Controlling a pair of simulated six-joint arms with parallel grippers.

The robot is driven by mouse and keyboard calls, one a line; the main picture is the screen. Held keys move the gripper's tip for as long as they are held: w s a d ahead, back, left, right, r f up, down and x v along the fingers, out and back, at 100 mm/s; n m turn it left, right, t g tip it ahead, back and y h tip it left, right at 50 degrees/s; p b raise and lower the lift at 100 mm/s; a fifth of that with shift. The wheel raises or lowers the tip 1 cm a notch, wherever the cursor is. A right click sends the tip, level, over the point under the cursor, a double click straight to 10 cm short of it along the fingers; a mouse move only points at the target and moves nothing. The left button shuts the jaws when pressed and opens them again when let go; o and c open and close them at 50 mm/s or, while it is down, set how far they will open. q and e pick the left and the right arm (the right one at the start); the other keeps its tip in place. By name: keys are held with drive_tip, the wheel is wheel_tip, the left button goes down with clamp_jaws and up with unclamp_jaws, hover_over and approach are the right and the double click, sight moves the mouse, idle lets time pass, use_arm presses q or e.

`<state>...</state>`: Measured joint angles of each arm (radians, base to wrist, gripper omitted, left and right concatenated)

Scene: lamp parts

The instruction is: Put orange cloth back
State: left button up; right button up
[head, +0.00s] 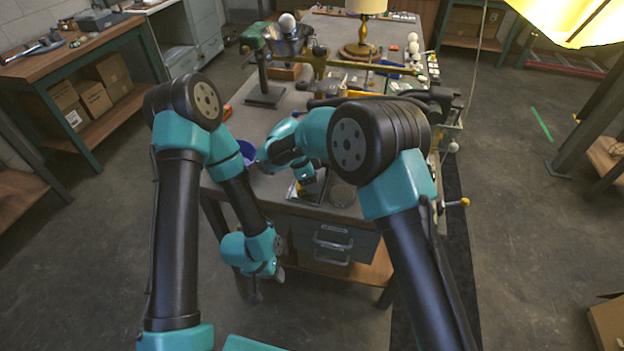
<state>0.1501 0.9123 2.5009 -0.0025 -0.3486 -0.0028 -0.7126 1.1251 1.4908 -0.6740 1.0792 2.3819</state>
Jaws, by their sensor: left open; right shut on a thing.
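I cannot make out an orange cloth for certain. A small orange-red item (227,112) lies at the left edge of the workbench (262,188); it is too small to identify. My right gripper (309,188) points down over the near end of the bench, beside a small tray (297,192). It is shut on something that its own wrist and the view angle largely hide. My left gripper (264,287) hangs low in front of the bench, left of the drawers, open, with nothing visible in it.
A blue bowl (247,152) sits near the bench's left edge. A lamp (365,30), a dark stand (265,95) and several white bulbs (413,48) stand farther back. Drawers (333,240) are under the near end. A side bench (75,55) stands left. Open floor lies on both sides.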

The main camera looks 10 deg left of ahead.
drive_tip(key=shift+f, duration=0.3)
drive_tip(key=o, duration=1.2)
drive_tip(key=shift+r, duration=0.15)
drive_tip(key=shift+r, duration=0.2)
drive_tip(key=v, duration=1.2)
drive_tip(key=shift+r, duration=0.25)
